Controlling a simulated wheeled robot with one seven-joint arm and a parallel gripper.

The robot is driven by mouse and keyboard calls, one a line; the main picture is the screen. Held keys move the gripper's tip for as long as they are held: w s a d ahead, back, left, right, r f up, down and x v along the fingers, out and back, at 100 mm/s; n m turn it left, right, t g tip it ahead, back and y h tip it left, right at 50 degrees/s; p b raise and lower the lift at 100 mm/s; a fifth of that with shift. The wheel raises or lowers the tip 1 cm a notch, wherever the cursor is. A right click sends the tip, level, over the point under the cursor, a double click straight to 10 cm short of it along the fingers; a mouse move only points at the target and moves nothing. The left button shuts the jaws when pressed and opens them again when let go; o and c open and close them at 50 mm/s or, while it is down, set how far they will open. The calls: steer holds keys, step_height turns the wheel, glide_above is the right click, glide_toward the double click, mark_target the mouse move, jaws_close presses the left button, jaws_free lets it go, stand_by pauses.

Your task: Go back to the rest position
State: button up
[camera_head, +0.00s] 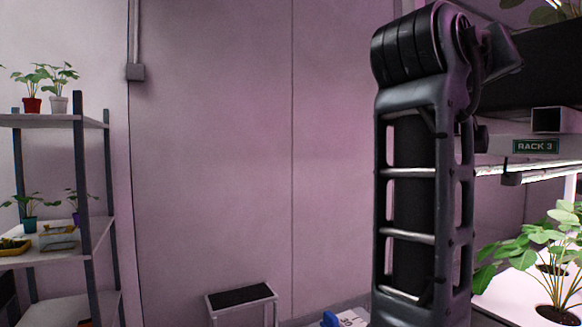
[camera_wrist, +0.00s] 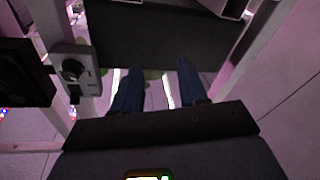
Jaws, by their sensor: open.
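My gripper (camera_wrist: 157,75) shows in the wrist view as two dark blue fingers with a clear gap between them. It is open, and no object shows between the fingers. Pale floor and a bright strip are visible past the gap. The head view does not show my gripper. There my arm stands upright right of centre, bends at the top and hides part of the rack behind it.
The rack signed RACK 3 (camera_head: 535,146) stands at the right, with leafy plants (camera_head: 548,240) below. A shelf (camera_head: 85,190) with pots stands left, a small stool (camera_head: 240,297) low centre. The wrist view shows a dark panel (camera_wrist: 165,35) and a knobbed box (camera_wrist: 80,75).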

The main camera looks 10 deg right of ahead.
steer(key=w+a+f+n+t+y, duration=0.2)
steer(key=f+n+t, duration=0.15)
steer(key=f, duration=0.75)
steer(key=w+a+f+n+t+y, duration=0.2)
steer(key=f+n+t+y, duration=0.15)
steer(key=f, duration=0.75)
steer(key=s+a+f+n+y, duration=0.2)
steer(key=s+f+n+y, duration=0.15)
steer(key=f, duration=0.65)
steer(key=s+a+f+n+y, duration=0.15)
steer(key=s+f, duration=0.35)
steer(key=f, duration=0.5)
steer(key=s+a+f+y, duration=0.1)
steer(key=s+f+y, duration=0.2)
steer(key=s+f, duration=0.35)
steer(key=s+a+f+y, duration=0.2)
steer(key=s+f, duration=0.2)
steer(key=s, duration=0.6)
steer(key=s+r+m+g+y, duration=0.1)
steer(key=s+m, duration=0.3)
steer(key=s, duration=1.6)
steer(key=shift+a+r+g, duration=0.2)
steer(key=shift+a+g, duration=0.2)
